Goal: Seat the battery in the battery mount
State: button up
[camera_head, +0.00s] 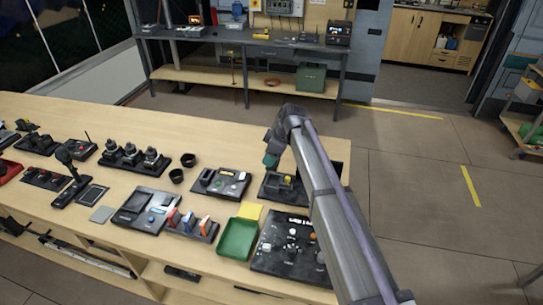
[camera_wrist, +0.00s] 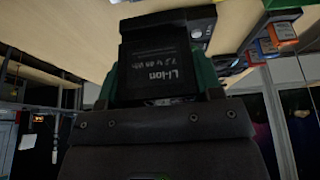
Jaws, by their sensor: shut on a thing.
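A black battery (camera_wrist: 165,62) with "Li-Ion" printed on it fills the middle of the wrist view. My gripper (camera_wrist: 158,84) is shut on it, with a green finger at each side. In the head view my gripper (camera_head: 271,158) hangs over the far right part of the bench, and the battery cannot be made out there. A dark unit with a yellow part (camera_head: 283,187) stands just below my gripper, partly behind my arm. I cannot tell for sure whether it is the battery mount. A dark device with knobs (camera_wrist: 200,30) shows just behind the battery in the wrist view.
The wooden bench (camera_head: 75,108) holds a control box (camera_head: 221,182), two black cups (camera_head: 177,175), a green tray (camera_head: 237,239), a yellow pad (camera_head: 250,210) and a black panel with knobs (camera_head: 285,245). The bench's far strip is mostly clear.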

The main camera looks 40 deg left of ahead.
jog(key=b, duration=0.6)
send_over(268, 180)
jog(key=d, duration=0.1)
jog(key=shift+w+d+f, duration=0.1)
jog(key=shift+f, duration=1.35)
jog(key=shift+w+d+f, duration=0.1)
jog(key=shift+f, duration=1.35)
jog(key=shift+f, duration=0.1)
jog(key=shift+f+b, duration=0.3)
jog(key=shift+f+b, duration=1.4)
jog(key=o, duration=1.3)
jog(key=shift+r, duration=0.1)
jog(key=shift+c, duration=0.2)
jog(key=p+v, duration=1)
jog(key=shift+d+r, duration=0.2)
jog(key=shift+r, duration=0.15)
